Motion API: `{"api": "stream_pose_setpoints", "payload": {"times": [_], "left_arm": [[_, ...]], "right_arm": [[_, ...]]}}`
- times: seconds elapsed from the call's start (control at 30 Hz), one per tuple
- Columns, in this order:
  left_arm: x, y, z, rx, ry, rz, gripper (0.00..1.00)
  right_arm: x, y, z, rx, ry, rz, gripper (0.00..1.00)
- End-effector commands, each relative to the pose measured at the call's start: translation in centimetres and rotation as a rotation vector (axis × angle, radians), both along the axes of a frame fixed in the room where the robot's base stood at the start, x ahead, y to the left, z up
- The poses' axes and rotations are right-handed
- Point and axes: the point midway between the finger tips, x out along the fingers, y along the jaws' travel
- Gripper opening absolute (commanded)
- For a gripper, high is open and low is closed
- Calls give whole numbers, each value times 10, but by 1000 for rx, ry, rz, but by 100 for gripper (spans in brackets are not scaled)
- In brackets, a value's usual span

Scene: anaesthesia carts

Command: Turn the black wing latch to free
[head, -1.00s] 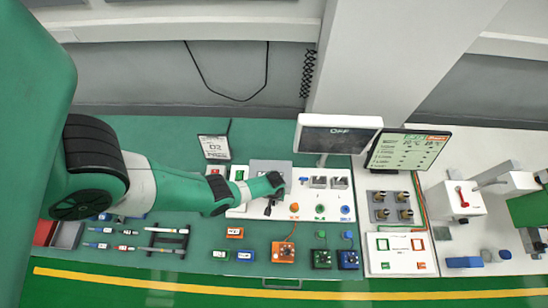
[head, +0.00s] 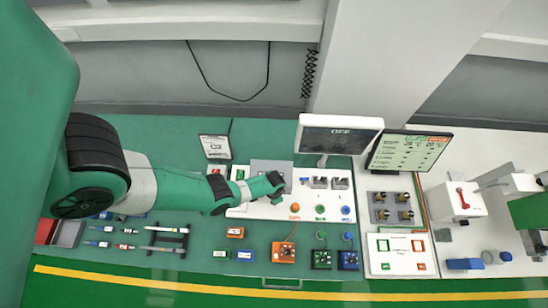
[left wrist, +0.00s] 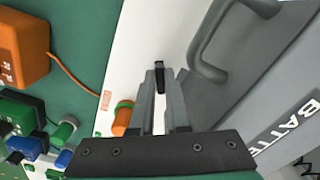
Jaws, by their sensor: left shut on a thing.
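The black wing latch (left wrist: 158,79) shows in the left wrist view as a small dark piece on the white panel, between my fingertips. My left gripper (left wrist: 159,88) is shut on it, with the two grey fingers on either side of it. In the head view my left gripper (head: 277,192) is over the white panel, at the lower right of the grey battery module (head: 262,166), and hides the latch. The module's grey handle (left wrist: 205,50) stands close to the right of my fingers in the left wrist view. My right gripper is not in view.
A display reading OFF (head: 340,137) stands right of the gripper. Orange, green and blue connectors (head: 320,209) line the panel's front edge. An orange box (head: 283,252) with a cable sits in front. Pens lie on a black rack (head: 172,240) at left.

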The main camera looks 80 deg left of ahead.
Motion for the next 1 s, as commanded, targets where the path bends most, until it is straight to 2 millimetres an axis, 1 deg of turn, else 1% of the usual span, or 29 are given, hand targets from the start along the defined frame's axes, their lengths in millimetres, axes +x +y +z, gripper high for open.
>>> {"api": "stream_pose_setpoints", "payload": {"times": [0.2,0.5,0.73,1.0], "left_arm": [[0,1,0,0,0,-196,0],[0,2,0,0,0,-408,0],[0,2,0,0,0,-495,0],[0,2,0,0,0,-525,0]], "right_arm": [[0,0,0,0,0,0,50],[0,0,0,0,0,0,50],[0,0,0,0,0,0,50],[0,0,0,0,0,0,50]]}}
